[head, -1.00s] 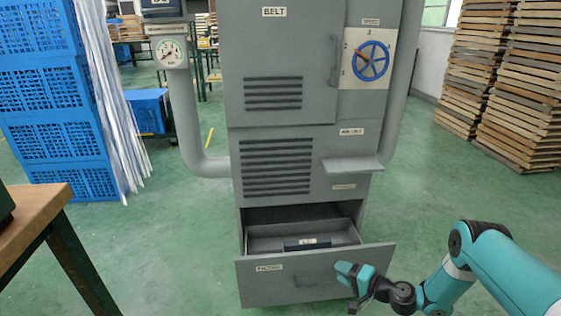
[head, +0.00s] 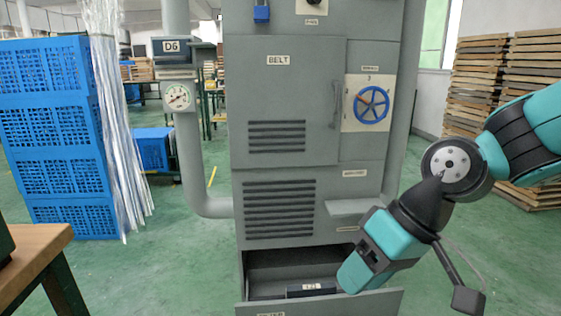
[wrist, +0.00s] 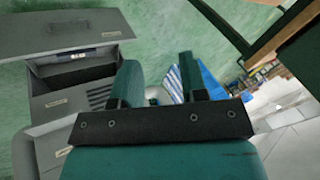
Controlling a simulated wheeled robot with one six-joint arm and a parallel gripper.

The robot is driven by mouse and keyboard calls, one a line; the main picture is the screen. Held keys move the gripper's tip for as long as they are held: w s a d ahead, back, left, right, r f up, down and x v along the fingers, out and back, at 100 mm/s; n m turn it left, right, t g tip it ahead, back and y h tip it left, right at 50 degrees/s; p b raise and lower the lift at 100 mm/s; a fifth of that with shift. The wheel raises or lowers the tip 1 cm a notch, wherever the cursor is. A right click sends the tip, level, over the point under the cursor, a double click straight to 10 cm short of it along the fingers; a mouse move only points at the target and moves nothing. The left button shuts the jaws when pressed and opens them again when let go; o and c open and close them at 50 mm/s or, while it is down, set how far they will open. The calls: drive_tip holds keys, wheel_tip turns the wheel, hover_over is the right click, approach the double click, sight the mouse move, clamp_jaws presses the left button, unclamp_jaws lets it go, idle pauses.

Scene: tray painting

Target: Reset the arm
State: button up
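My teal and black arm (head: 515,145) reaches in from the right in the head view. My gripper (head: 352,272) points down and left in front of the cabinet, overlapping the right side of the open drawer in the picture. In the wrist view my gripper's two teal fingers (wrist: 158,80) stand apart with nothing between them. Past them are the floor and blue crates.
The grey cabinet (head: 290,180) has a pulled-out bottom drawer (head: 320,306) holding a dark labelled item (head: 311,290). A small shelf (head: 352,206) juts out above. Blue crates (head: 55,130) and a table (head: 35,250) stand left; stacked wooden trays (head: 480,85) stand right.

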drive_tip(key=s+d+r+n+h, duration=0.15)
drive_tip(key=s+d, duration=0.25)
drive_tip(key=s, duration=0.6)
wheel_tip(320, 180, up, 26)
drive_tip(key=p, duration=2.5)
drive_tip(key=shift+s+a+m+p, duration=0.15)
drive_tip(key=shift+s+m+p, duration=0.15)
drive_tip(key=shift+m+p, duration=0.1)
